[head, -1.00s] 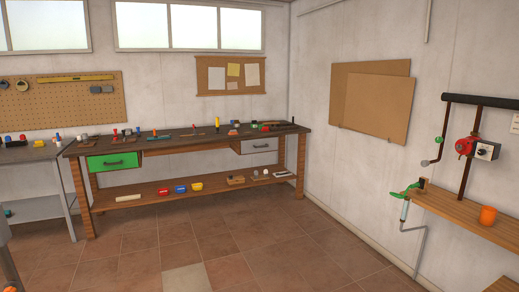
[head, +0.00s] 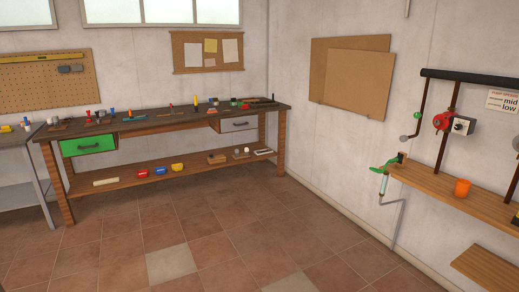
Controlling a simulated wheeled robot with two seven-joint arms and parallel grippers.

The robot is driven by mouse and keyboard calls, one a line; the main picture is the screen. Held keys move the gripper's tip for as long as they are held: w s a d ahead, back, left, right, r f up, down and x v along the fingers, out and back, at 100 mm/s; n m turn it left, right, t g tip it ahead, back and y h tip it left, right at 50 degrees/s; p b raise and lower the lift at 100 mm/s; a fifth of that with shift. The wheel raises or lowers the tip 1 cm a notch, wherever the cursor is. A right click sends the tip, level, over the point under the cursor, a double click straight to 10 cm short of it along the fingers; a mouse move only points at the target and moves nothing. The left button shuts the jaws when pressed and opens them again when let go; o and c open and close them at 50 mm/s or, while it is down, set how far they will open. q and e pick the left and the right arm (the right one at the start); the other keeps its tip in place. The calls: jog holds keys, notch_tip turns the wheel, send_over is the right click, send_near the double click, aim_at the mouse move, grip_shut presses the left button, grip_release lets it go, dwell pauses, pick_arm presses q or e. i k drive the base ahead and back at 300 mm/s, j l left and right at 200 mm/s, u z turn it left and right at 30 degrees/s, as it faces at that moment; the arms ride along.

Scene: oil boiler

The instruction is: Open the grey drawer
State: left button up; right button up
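The grey drawer (head: 238,125) is under the right end of the long workbench top (head: 160,125), against the back wall. It has a dark handle on its front and looks shut. A green drawer (head: 88,145) with a dark handle is under the left end of the same bench. Neither of my grippers shows in the head view, and the bench is some way off across the floor.
Tiled floor (head: 215,225) lies open up to the bench. A wooden shelf (head: 440,184) with an orange cup (head: 462,187) juts from the right wall. A grey table (head: 18,170) stands at the left. Several small tools lie on the bench top and its lower shelf.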

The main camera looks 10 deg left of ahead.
aim_at(228, 124)
jog(key=i, duration=4.35)
jog(key=i+u, duration=0.1)
jog(key=i, duration=0.75)
jog(key=i+l, duration=0.15)
jog(key=i, duration=0.65)
jog(key=u, duration=0.05)
